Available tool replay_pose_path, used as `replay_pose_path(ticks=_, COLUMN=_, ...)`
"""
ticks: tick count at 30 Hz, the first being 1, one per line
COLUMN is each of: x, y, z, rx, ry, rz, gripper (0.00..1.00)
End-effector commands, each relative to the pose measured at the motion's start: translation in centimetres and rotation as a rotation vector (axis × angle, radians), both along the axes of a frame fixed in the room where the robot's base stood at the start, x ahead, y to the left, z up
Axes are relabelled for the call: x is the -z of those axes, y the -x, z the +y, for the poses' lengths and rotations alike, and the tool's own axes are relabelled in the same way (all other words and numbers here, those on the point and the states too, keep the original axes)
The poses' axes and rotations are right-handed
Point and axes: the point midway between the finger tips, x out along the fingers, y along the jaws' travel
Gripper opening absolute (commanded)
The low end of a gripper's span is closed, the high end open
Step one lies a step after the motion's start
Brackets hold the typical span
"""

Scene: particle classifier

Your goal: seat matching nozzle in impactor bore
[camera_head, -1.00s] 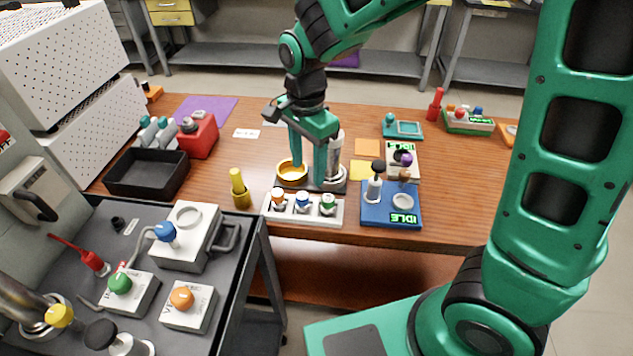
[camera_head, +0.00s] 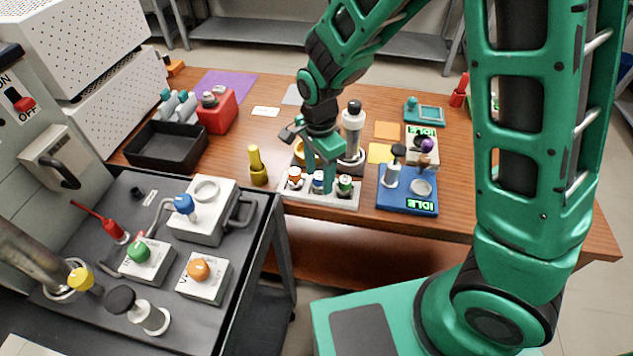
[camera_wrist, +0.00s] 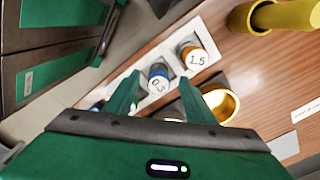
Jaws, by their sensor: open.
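A white rack (camera_head: 291,193) holds a row of nozzles: an orange-banded one (camera_head: 295,174), a blue-banded one (camera_head: 318,177) and a green-banded one (camera_head: 345,183). In the wrist view the orange one (camera_wrist: 195,58) reads 1.5; the blue one (camera_wrist: 158,75) has a label I cannot read surely. My gripper (camera_head: 320,180) is open over the rack, and its fingers (camera_wrist: 159,85) appear on either side of the blue nozzle. I cannot tell whether they touch it. Behind the rack, a gold cup (camera_wrist: 221,103), mostly hidden by my gripper in the head view, stands beside a white-and-grey cylinder (camera_head: 352,122). No bore is clearly visible.
A yellow-brass bottle-shaped piece (camera_head: 257,165) stands left of the rack. A blue station (camera_head: 406,203) marked IDLE stands to its right. A black tray (camera_head: 165,147) and red box (camera_head: 218,110) sit left on the table. A grey cart (camera_head: 125,195) with devices is in front left.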

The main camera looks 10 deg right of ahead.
Motion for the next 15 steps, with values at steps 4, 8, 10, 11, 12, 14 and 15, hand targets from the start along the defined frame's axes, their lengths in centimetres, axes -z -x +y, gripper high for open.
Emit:
replay_pose_path(ticks=4, x=1.16, y=-0.01, z=-0.02, rx=0.000, ry=0.000, rz=0.001, gripper=0.50)
replay_pose_path(ticks=8, x=1.30, y=-0.03, z=0.00, rx=0.000, ry=0.000, rz=-0.001, gripper=0.50)
replay_pose_path(ticks=10, x=1.28, y=-0.03, z=0.00, rx=0.000, ry=0.000, rz=-0.001, gripper=0.50)
replay_pose_path(ticks=11, x=1.28, y=-0.03, z=0.01, rx=0.000, ry=0.000, rz=-0.001, gripper=0.50)
replay_pose_path(ticks=12, x=1.27, y=-0.03, z=0.00, rx=0.000, ry=0.000, rz=-0.001, gripper=0.45)
replay_pose_path(ticks=14, x=1.27, y=-0.03, z=0.01, rx=0.000, ry=0.000, rz=-0.001, gripper=0.31)
replay_pose_path(ticks=15, x=1.26, y=-0.03, z=0.01, rx=0.000, ry=0.000, rz=-0.001, gripper=0.21)
